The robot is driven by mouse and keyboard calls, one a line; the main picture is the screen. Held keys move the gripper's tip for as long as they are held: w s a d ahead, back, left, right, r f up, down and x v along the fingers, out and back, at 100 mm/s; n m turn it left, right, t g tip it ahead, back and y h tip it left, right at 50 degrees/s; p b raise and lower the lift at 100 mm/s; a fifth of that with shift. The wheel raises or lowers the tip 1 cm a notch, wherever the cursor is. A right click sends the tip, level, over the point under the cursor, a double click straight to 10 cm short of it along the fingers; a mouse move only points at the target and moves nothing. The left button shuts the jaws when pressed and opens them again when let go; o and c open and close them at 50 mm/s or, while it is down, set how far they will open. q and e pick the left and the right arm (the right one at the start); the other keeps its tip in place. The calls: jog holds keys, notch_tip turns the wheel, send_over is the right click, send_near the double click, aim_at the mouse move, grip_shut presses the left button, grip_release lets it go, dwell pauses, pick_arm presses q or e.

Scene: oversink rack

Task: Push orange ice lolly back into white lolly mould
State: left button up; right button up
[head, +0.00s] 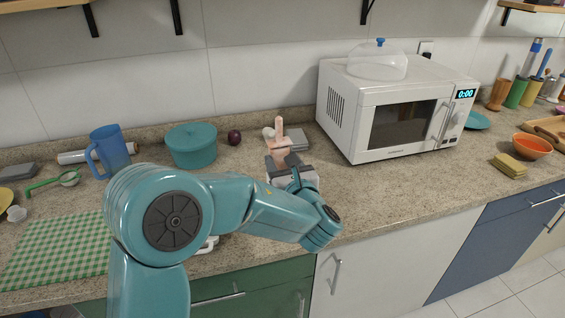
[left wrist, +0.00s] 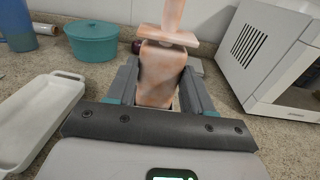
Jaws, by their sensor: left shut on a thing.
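The orange ice lolly (left wrist: 160,75) is a pale orange, streaked block with a wider crosspiece and a stick above it. It stands roughly upright between the fingers of my left gripper (left wrist: 158,92), which is shut on it. In the head view the lolly's stick (head: 279,125) shows above my left gripper (head: 288,165), over the counter left of the microwave. The lolly's lower end is hidden by the gripper. I cannot make out the white lolly mould for certain in either view. My right gripper is not in view.
A white shallow tray (left wrist: 38,115) lies left of my gripper. A teal pot (head: 193,148), a purple onion (head: 234,137) and a grey flat object (head: 297,139) stand behind. The white microwave (head: 345,100) is close on the right. Counter space before the microwave is clear.

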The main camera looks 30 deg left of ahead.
pick_arm(q)
jog(key=shift+f+b, duration=1.75)
jog(key=shift+f, duration=0.2)
jog(key=o, duration=1.2)
jog(key=shift+c, duration=0.2)
jog(key=b+v, duration=0.1)
jog(key=v, duration=1.5)
jog(key=shift+s+d+f, duration=0.1)
